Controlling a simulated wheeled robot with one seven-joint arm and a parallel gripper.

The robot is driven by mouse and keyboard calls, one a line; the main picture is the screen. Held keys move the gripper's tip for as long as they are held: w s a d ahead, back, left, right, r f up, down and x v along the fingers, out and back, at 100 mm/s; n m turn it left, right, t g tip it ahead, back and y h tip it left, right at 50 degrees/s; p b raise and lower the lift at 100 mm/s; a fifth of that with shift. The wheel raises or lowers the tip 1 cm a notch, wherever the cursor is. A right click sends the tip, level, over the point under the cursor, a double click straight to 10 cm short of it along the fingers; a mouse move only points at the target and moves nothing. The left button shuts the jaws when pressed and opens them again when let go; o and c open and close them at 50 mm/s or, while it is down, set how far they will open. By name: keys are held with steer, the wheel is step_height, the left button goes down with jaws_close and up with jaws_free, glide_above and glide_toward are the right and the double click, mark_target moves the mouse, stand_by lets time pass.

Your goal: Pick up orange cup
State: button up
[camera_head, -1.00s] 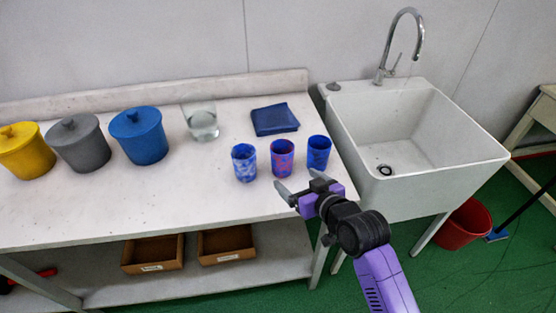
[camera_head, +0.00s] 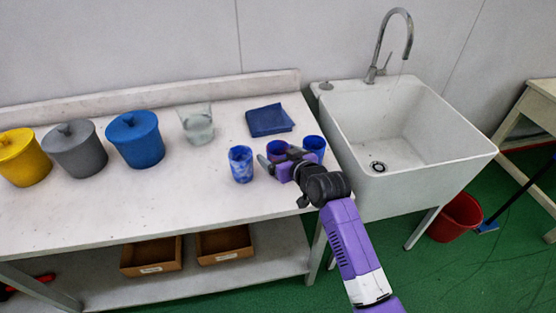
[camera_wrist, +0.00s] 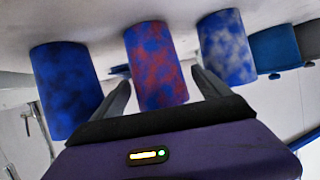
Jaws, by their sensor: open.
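No plainly orange cup shows. The closest is the blue cup with red-orange blotches (camera_head: 277,149), the middle of three cups in a row; my gripper partly hides it in the head view. In the wrist view this red-blotched cup (camera_wrist: 156,62) lies between the two fingers of my gripper (camera_wrist: 160,85), which are open on either side of it. I cannot tell whether they touch it. My gripper (camera_head: 275,168) is at the near side of this cup in the head view.
A blue-and-white cup (camera_head: 241,165) stands close on the left and a dark blue cup (camera_head: 315,146) close on the right. Behind are a folded blue cloth (camera_head: 269,120) and a glass of water (camera_head: 198,126). A sink (camera_head: 440,155) adjoins the table's right end.

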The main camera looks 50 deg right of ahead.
steer(key=shift+w, duration=0.1)
steer(key=c, duration=1.4)
